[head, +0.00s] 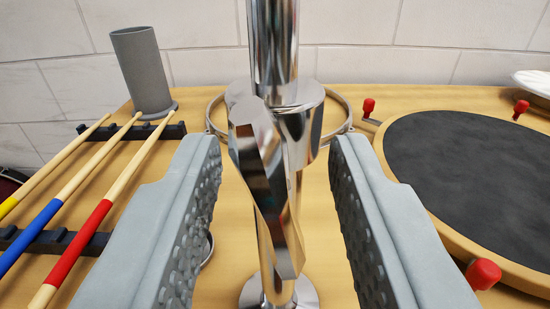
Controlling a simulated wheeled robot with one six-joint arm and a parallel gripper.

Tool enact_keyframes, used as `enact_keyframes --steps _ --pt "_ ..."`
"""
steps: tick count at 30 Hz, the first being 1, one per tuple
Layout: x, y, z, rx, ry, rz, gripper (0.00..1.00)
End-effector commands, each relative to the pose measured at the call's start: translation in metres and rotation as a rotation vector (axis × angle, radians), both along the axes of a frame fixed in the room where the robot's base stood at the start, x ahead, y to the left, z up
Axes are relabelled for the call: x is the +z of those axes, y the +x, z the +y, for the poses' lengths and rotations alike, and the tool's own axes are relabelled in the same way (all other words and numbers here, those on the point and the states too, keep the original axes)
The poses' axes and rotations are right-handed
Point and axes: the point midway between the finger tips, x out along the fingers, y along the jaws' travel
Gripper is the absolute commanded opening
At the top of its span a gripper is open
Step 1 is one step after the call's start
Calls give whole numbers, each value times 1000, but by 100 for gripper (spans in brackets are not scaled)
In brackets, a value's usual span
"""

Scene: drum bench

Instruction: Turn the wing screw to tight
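The wing screw (268,190) is a shiny chrome piece with a slanted, twisted wing. My gripper (275,175) is open, with one grey, studded finger on each side of the wing screw. A gap shows between each finger and the metal, so neither appears to touch it. The wing leans from upper left to lower right. Part of the collar behind it is hidden.
Drumsticks with yellow, blue and red bands lie on a black rack (50,240) at left. A grey cylinder (140,70) stands behind them. A metal hoop (215,115) lies behind the stand. A black round pad (470,175) with red knobs fills the right. A tiled wall backs the bench.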

Motion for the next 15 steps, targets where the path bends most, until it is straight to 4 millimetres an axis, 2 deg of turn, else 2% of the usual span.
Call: enact_keyframes --steps 5,10,15 --pt "0 0 0 0 0 0 33" --pt "0 0 0 0 0 0 0" --pt "0 0 0 0 1 0 0"
